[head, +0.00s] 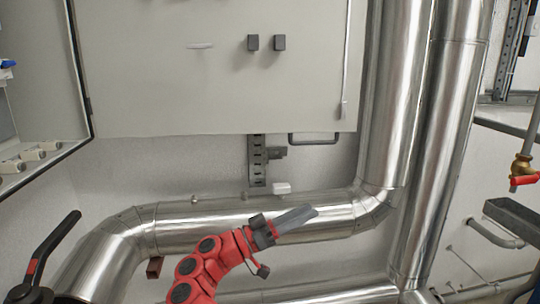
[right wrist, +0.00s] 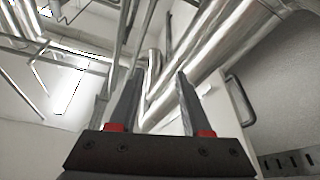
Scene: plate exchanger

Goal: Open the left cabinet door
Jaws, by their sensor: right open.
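A large pale grey cabinet panel (head: 150,90) fills the upper middle of the head view. At its left edge, along a dark seal and a hinge, it meets an open cabinet interior (head: 30,110) with several white fittings low down. The panel carries a small light handle-like bar, two small dark blocks (head: 265,43) and a thin vertical rod (head: 346,60) near its right edge. My right gripper (head: 308,214) is below the panel, apart from it, in front of a pipe. In the wrist view its two fingers (right wrist: 155,98) are spread and empty. My left gripper is out of view.
Shiny pipes (head: 400,100) rise right of the panel and run across below it (head: 180,228). A dark bar handle (head: 313,140) shows under the panel's lower edge. A black lever (head: 52,245) stands lower left; a brass red-handled valve (head: 522,168) is at right.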

